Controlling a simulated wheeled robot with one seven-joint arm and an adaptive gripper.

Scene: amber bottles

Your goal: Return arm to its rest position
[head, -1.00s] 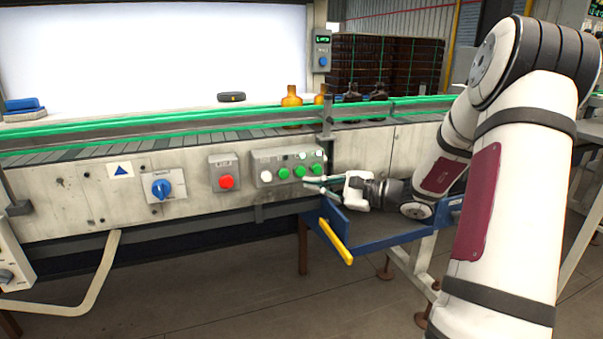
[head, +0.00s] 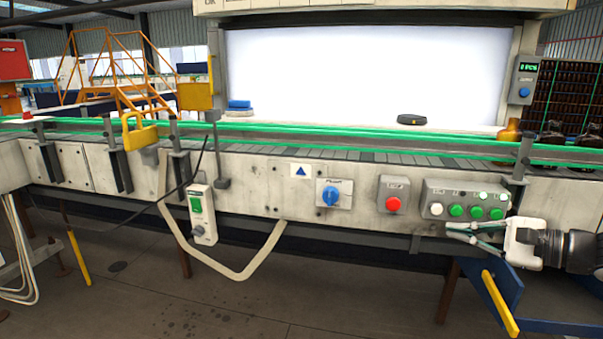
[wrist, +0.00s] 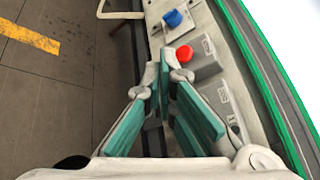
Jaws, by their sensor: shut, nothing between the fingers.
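My gripper (head: 448,229) is at the right of the head view, its white and green fingers pointing left. They are closed with nothing held. In the picture the fingertips lie just below the grey button box (head: 428,200) with its white and green buttons; I cannot tell the exact gap to the panel. In the wrist view the fingers of my gripper (wrist: 158,72) converge, and the red button (wrist: 184,54) and blue rotary switch (wrist: 173,18) show beyond them. Most of my arm is outside the head view's right edge.
The conveyor (head: 330,155) with green rails runs across the view. A blue frame (head: 545,305) with a yellow bar (head: 500,303) is below my gripper. A pale bent tube (head: 240,272) hangs at the left. An amber bottle (head: 508,133) stands behind the rail.

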